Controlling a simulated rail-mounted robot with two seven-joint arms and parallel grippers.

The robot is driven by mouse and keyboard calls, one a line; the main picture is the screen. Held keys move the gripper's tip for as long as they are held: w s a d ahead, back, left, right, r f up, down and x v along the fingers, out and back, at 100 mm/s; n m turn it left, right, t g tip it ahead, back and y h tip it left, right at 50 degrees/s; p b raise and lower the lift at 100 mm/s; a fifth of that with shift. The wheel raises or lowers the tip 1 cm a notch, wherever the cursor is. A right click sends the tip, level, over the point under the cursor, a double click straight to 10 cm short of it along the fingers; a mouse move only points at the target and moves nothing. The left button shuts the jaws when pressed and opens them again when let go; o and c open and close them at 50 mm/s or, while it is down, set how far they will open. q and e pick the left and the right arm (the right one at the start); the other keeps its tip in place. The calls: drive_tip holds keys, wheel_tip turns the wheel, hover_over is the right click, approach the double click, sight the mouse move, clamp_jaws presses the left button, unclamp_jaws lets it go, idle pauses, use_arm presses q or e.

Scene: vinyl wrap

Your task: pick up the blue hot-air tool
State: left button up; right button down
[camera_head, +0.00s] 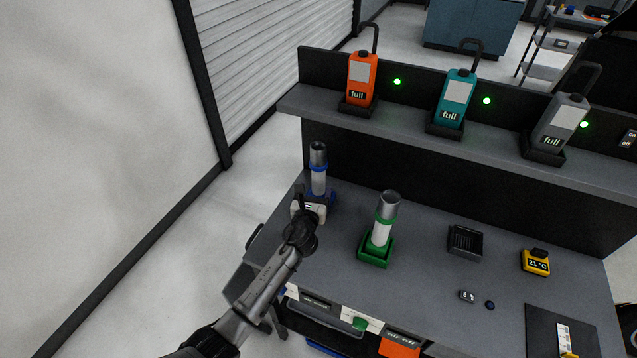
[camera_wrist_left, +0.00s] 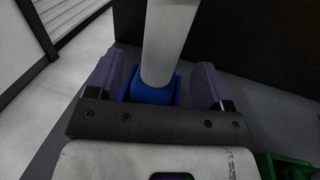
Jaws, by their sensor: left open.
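The blue hot-air tool (camera_head: 318,180) stands upright at the back left of the bench, with a grey nozzle on top, a blue ring and a white barrel. Its blue holder (camera_head: 331,197) is partly hidden behind my left gripper (camera_head: 312,205). In the left wrist view, my left gripper (camera_wrist_left: 156,82) is open, with one purple finger on each side of the white barrel (camera_wrist_left: 168,40) and blue holder (camera_wrist_left: 152,90). Gaps show on both sides. I cannot tell how far the fingers reach along the tool. My right gripper is not in view.
A green hot-air tool (camera_head: 381,229) stands close by on the right. A shelf (camera_head: 400,122) behind carries orange (camera_head: 361,78), teal (camera_head: 456,100) and grey (camera_head: 560,124) units. A black tray (camera_head: 465,243) and yellow thermometer (camera_head: 536,262) lie farther right.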

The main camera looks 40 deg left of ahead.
sight(317, 186)
use_arm(q)
drive_tip(key=shift+b+x, duration=0.6)
drive_tip(key=shift+x, duration=1.7)
drive_tip(key=shift+d, duration=0.1)
drive_tip(key=c, duration=1.4)
